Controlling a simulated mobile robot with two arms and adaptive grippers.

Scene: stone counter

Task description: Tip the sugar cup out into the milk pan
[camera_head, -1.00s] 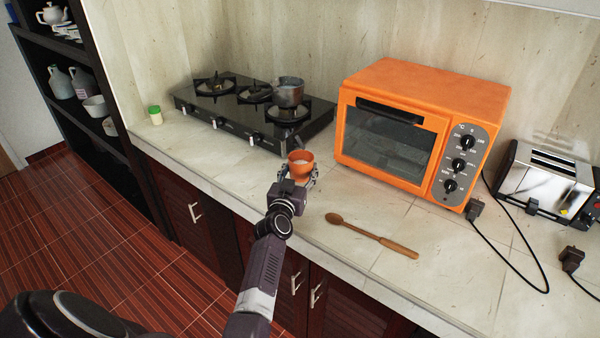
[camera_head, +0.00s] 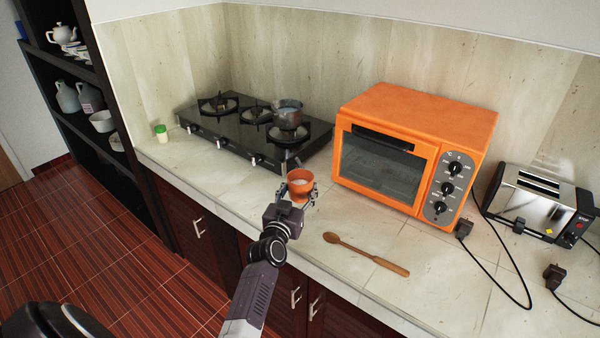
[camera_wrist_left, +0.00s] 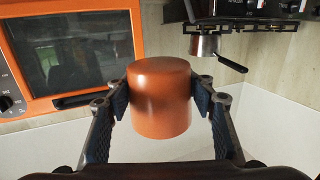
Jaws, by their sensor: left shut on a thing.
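The sugar cup (camera_head: 300,189) is a small orange cup with white sugar inside. It is upright in the head view. My left gripper (camera_head: 301,196) is shut on its sides, in front of the stove. The wrist view is upside down and shows the cup (camera_wrist_left: 160,95) between both finger pads of the left gripper (camera_wrist_left: 165,105), its base toward the top of the picture. The milk pan (camera_head: 288,120) is a grey metal pan with pale milk, on the right burner of the stove, behind the cup. It also shows in the wrist view (camera_wrist_left: 204,46). My right gripper is not in view.
The black gas stove (camera_head: 235,130) is at the back left. An orange oven (camera_head: 400,175) stands right of the cup, close by. A wooden spoon (camera_head: 365,254) lies on the counter (camera_head: 240,185) at front. A toaster (camera_head: 535,205) with cables is far right.

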